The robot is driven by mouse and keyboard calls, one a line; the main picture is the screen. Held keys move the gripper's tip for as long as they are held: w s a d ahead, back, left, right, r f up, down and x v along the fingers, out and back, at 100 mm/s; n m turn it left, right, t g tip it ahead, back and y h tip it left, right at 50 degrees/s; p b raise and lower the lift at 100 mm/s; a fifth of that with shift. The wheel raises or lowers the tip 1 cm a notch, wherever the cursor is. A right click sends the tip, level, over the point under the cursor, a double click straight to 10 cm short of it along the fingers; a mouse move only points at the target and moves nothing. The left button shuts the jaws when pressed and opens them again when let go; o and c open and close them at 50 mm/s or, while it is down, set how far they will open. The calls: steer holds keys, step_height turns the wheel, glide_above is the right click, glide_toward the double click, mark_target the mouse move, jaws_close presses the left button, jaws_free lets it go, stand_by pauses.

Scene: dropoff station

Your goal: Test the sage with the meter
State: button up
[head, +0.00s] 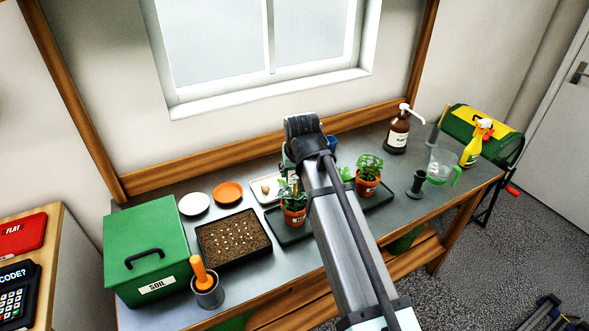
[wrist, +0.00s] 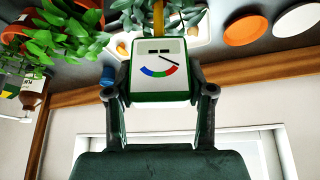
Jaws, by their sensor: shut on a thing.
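My gripper (wrist: 159,92) is shut on the meter (wrist: 160,72), a white-faced green box with a coloured dial and a dark needle lying toward the right of the dial. A yellowish rod (wrist: 157,16) runs from it out of the top of the wrist view, beside grey-green leaves (wrist: 190,22). In the head view the plant with narrower grey-green leaves (head: 292,191) stands in a terracotta pot just below the gripper. Whether the rod's end touches its soil is hidden. A brighter leafy plant (head: 369,166) stands right. The pot labels are unreadable, so which is the sage is uncertain.
More leaves show behind my arm. Left are a seed tray (head: 235,262), a green soil box (head: 148,245), a pot with an orange-handled tool (head: 207,290), and white and orange saucers (head: 228,192). Right are a pump bottle (head: 397,134), a jug (head: 440,168) and a yellow spray bottle (head: 475,147).

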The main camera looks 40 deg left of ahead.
mark_target(295, 182)
steer(key=shift+f+b, duration=0.7)
steer(key=shift+f, duration=1.65)
stand_by(1.6)
stand_by(0.4)
